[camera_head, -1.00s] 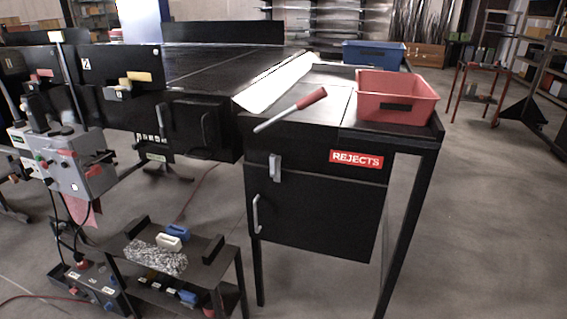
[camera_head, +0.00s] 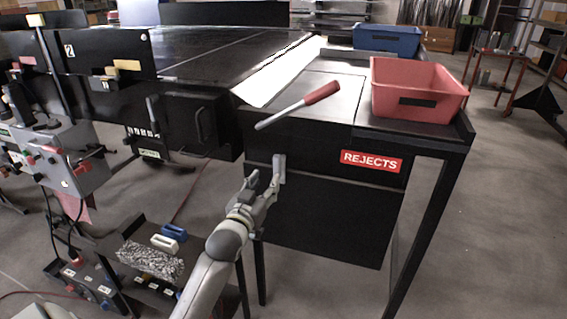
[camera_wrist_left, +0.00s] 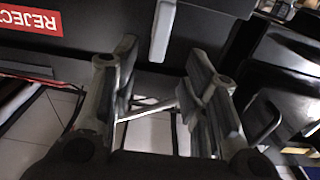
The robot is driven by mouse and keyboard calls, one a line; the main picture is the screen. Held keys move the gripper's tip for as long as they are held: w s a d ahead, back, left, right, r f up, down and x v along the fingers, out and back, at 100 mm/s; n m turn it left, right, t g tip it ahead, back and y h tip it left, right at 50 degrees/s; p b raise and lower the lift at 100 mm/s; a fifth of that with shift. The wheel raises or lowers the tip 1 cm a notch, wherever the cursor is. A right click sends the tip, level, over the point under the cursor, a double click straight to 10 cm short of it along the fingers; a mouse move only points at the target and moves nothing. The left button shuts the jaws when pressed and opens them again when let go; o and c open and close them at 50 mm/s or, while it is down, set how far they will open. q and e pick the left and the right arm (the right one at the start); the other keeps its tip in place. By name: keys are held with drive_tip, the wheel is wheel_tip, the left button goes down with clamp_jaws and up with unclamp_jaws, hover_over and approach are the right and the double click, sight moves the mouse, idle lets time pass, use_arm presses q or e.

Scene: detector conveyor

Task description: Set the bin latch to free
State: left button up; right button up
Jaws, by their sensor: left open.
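The bin latch, a small grey upright piece, is on the upper left front of the black rejects bin (camera_head: 330,215). In the head view the latch overlaps my left gripper (camera_head: 264,180), so its exact setting is hard to tell. In the left wrist view the latch (camera_wrist_left: 162,30) shows just beyond and between the fingertips of my open left gripper (camera_wrist_left: 163,62). No firm hold on the latch shows. The bin's lower door handle is hidden behind my left gripper in the head view. My right gripper is not in view.
A red-handled lever (camera_head: 300,106) lies above the bin front. A red tray (camera_head: 418,82) and a blue tray (camera_head: 386,39) stand on top. A control box (camera_head: 60,160) and a low stand (camera_head: 205,262) are at left.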

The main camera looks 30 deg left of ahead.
sight(276, 167)
use_arm(q)
drive_tip(key=x, duration=1)
drive_tip(key=shift+w+f+p, duration=0.1)
drive_tip(key=shift+w+p, duration=0.1)
drive_tip(key=shift+p, duration=0.15)
clamp_jaws()
